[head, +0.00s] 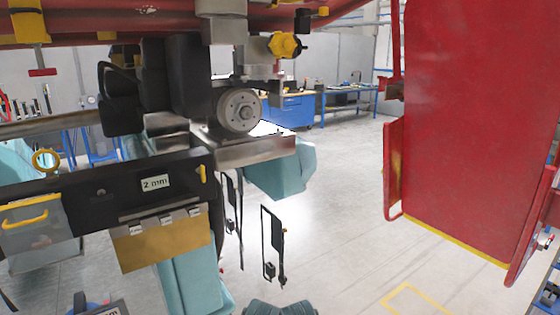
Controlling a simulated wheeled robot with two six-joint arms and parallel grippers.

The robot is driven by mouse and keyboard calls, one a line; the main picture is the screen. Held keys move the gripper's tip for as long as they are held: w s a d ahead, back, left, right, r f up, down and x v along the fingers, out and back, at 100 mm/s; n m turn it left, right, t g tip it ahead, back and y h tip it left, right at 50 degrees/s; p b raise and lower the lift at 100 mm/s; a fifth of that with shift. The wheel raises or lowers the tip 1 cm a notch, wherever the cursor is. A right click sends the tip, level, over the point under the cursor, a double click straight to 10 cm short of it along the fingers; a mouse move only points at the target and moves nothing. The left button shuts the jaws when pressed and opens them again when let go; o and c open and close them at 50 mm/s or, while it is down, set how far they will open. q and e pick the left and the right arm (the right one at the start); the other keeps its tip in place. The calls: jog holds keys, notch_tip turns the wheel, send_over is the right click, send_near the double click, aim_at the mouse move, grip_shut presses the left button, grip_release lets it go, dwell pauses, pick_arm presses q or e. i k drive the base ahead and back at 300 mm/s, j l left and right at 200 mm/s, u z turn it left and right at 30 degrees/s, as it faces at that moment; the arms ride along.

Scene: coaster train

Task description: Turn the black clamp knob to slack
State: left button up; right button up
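I cannot tell for sure which part is the black clamp knob. A small black piece (303,20) hangs under the red beam at the top, beside a yellow and black fitting (285,45). A larger dark rounded block (123,115) sits left of the round metal wheel (240,110). A black bar (110,188) with a "2 mm" label runs below the wheel and has a small yellow lever (203,174) at its right end.
A big red panel (475,120) with side rails fills the right. Teal blocks (285,170) stand below the wheel. A tan plate (165,241) hangs under the black bar. Thin black frames (272,240) hang mid-view. Blue benches (345,100) stand far back; the floor between is open.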

aim_at(103, 195)
jog(key=u, duration=1.3)
